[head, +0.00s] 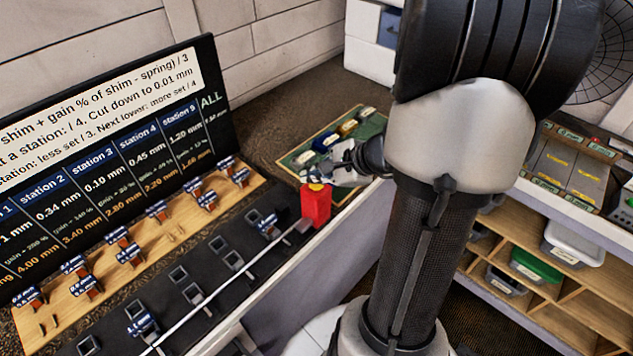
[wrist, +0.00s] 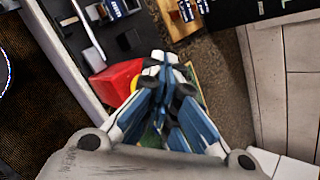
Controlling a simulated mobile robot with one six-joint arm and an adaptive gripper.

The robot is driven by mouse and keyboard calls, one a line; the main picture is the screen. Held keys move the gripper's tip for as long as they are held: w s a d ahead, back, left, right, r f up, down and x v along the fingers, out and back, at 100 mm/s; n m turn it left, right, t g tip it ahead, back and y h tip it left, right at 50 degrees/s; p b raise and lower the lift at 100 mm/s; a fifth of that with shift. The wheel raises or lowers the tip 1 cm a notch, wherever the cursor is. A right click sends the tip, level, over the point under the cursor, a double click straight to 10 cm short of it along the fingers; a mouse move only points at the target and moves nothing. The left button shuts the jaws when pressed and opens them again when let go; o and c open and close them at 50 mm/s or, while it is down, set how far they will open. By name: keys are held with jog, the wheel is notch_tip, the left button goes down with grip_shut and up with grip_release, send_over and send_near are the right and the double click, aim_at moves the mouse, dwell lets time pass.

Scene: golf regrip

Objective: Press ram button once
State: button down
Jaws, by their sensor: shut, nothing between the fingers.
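The red ram box (head: 315,207) stands at the right end of the long rail on the bench. Its yellow-orange button (head: 316,186) is on top. My gripper (head: 322,178) is shut and empty, with its fingertips just above or at the button; I cannot tell whether they touch. In the wrist view the red box (wrist: 112,78) lies left of my gripper (wrist: 165,60). A yellow edge of the button (wrist: 134,84) shows beside the fingers, which hide the rest.
A green tray (head: 290,160) with several coloured pieces lies behind my gripper. A wooden rack (head: 130,265) with labelled shims stands along the black station board (head: 110,150). A metal rod (head: 240,285) runs to the red box. Shelves with bins (head: 575,243) are at right.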

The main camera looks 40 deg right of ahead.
aim_at(315, 186)
jog(key=shift+f, duration=0.2)
jog(key=shift+r, duration=0.1)
dwell(0.4)
jog(key=shift+r+p, duration=0.55)
jog(key=shift+r, duration=0.4)
notch_tip(315, 186, up, 5)
jog(key=p, duration=0.3)
jog(key=shift+p, duration=0.4)
